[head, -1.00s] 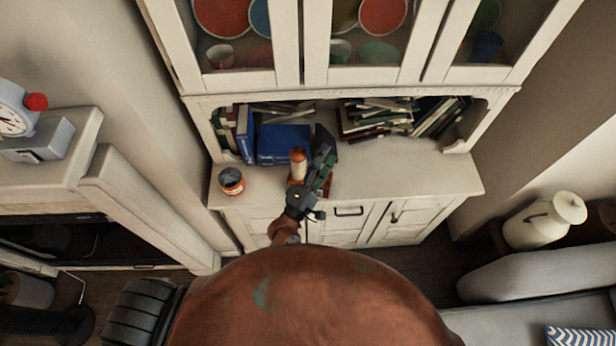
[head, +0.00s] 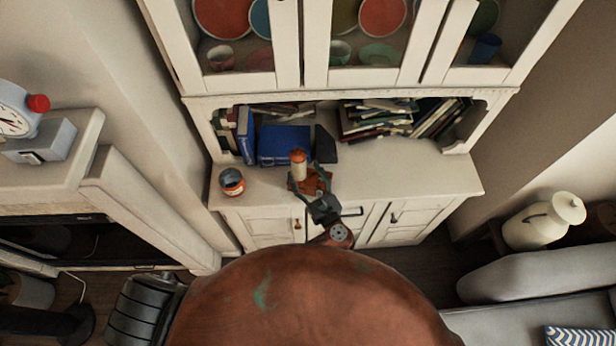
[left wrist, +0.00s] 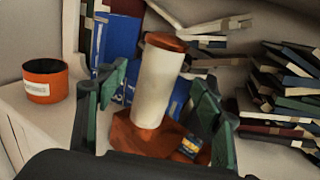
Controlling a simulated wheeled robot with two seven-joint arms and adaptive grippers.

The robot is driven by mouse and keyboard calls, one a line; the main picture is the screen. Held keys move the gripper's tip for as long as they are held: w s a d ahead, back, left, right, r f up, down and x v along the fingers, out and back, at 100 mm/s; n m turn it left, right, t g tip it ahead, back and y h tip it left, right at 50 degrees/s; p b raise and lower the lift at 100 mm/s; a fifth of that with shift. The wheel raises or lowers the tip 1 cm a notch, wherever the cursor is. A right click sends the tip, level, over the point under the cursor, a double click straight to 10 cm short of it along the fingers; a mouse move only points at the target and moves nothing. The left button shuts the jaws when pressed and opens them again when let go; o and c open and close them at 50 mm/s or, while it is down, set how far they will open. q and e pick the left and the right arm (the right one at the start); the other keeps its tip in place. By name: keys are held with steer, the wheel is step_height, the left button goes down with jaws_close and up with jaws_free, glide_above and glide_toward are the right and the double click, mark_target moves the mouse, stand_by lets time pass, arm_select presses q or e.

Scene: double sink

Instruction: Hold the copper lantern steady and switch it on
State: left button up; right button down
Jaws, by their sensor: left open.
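The copper lantern (head: 299,164) stands upright on the cabinet's counter, with a white cylinder, a copper cap and a wide copper base. It also shows in the left wrist view (left wrist: 157,88), where a small dark panel with a yellow mark sits on the right of its base. My left gripper (head: 307,177) is open in front of the lantern. In the left wrist view its green-padded fingers (left wrist: 160,80) stand on either side of the white cylinder, with gaps on both sides. Part of the base is hidden by the gripper. My right gripper is not in view.
An orange-and-dark tin (head: 232,182) stands left of the lantern. Blue books (head: 284,145) and a dark block (head: 325,145) stand close behind it. Stacked books (head: 375,118) lie at the back right. The counter's right part (head: 420,178) is clear.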

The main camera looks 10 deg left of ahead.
mark_target(302, 168)
arm_select(q)
steer(key=p+x, duration=0.1)
steer(key=x, duration=0.3)
steer(key=shift+w+a+r, duration=0.1)
steer(key=shift+w+a, duration=0.5)
steer(key=c, duration=1.4)
steer(key=shift+c, duration=0.2)
